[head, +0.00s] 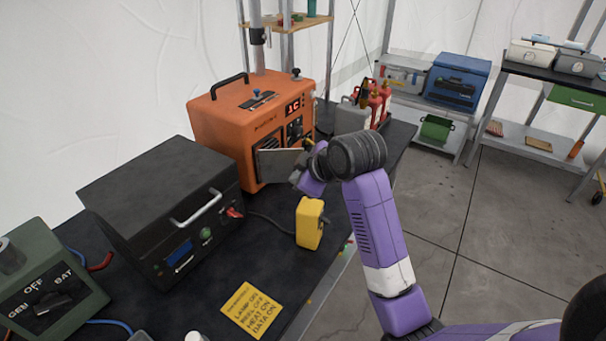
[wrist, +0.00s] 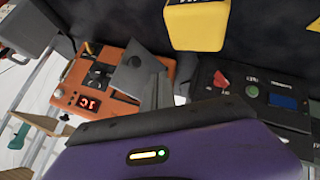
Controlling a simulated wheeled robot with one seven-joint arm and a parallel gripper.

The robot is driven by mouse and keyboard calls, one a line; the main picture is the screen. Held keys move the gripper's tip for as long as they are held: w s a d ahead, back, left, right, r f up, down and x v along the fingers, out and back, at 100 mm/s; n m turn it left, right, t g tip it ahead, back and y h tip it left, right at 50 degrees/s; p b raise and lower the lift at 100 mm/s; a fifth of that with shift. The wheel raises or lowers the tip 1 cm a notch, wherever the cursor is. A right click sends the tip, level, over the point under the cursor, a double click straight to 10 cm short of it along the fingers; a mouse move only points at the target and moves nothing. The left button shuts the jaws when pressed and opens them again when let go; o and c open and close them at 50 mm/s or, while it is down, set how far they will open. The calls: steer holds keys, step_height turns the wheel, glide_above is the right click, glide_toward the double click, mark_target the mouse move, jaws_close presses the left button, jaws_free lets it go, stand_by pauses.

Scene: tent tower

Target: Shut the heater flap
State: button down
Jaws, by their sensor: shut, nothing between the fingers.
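The heater is an orange box (head: 250,115) with a black top handle and a lit red display, on the dark bench. Its flap (head: 277,165) is a grey metal plate low on the heater's front, standing out from the front face, so it is open. My gripper (head: 298,175) is shut and empty, close beside the flap's right end. In the wrist view the heater (wrist: 110,98) is turned over, with the grey flap (wrist: 132,68) in front of it. My gripper's fingers (wrist: 157,92) overlap the flap there. I cannot tell whether they touch it.
A black unit (head: 165,190) with a silver handle stands left of the heater. A yellow box (head: 309,222) stands on the bench just below my gripper. A yellow note (head: 252,310) lies on the bench's near part. Red bottles (head: 378,103) stand behind my arm.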

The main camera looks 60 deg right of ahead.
steer(key=s+d+r+n+g+y, duration=0.1)
steer(key=s+d+r+n+y, duration=0.1)
steer(key=s+r+n, duration=0.3)
steer(key=w+d+f+m+b, duration=0.1)
steer(key=w+d+f+b, duration=0.2)
steer(key=w+f, duration=0.4)
steer(key=shift+w+d+f, duration=0.2)
steer(key=shift+d+f, duration=0.05)
steer(key=shift+f, duration=0.4)
